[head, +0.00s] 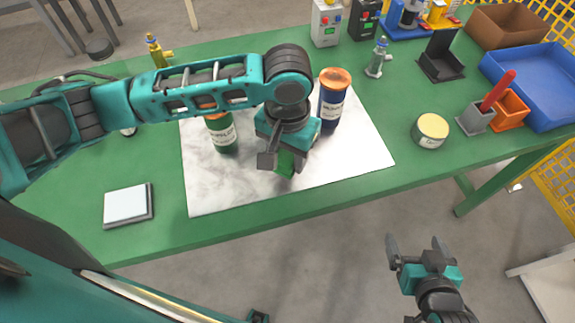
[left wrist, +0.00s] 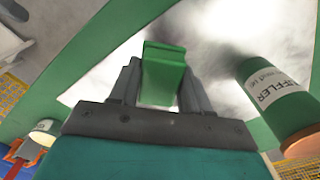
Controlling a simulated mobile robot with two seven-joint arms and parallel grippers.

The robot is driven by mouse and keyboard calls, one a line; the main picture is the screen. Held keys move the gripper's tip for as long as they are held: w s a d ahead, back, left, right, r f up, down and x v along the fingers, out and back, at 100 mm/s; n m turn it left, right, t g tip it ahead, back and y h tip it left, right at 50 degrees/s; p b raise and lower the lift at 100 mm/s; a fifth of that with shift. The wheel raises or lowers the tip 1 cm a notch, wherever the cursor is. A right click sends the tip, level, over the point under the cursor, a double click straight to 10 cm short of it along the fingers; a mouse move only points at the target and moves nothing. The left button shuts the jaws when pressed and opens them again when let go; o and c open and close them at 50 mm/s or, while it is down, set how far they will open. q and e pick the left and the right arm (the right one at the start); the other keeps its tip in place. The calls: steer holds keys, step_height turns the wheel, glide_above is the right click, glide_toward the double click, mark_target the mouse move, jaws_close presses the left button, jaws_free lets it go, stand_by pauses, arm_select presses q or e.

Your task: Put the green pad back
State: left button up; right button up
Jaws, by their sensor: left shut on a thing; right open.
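My left gripper (head: 277,160) is over the marbled white sheet (head: 225,185) and is shut on the green pad (head: 287,164). In the left wrist view, the green pad (left wrist: 165,68) is a small green block held between the two dark fingers. Its height above the sheet is hard to tell. My right gripper (head: 418,247) is open and empty, in front of the table over the floor.
A green labelled canister (head: 222,134) stands left of my left gripper, and a blue one (head: 332,108) with an orange top stands right. A pale square plate (head: 128,205) lies front left. A round tin (head: 430,130), grey holder (head: 475,119) and blue tray (head: 535,85) occupy the right.

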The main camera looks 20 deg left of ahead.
mark_target(288, 154)
arm_select(q)
step_height(288, 154, down, 4)
steer(key=shift+f+b, duration=0.25)
steer(key=shift+b, duration=0.15)
steer(key=o, duration=1)
step_height(288, 154, up, 11)
steer(key=shift+r+p, duration=0.1)
steer(key=shift+p, duration=0.9)
steer(key=shift+r, duration=0.5)
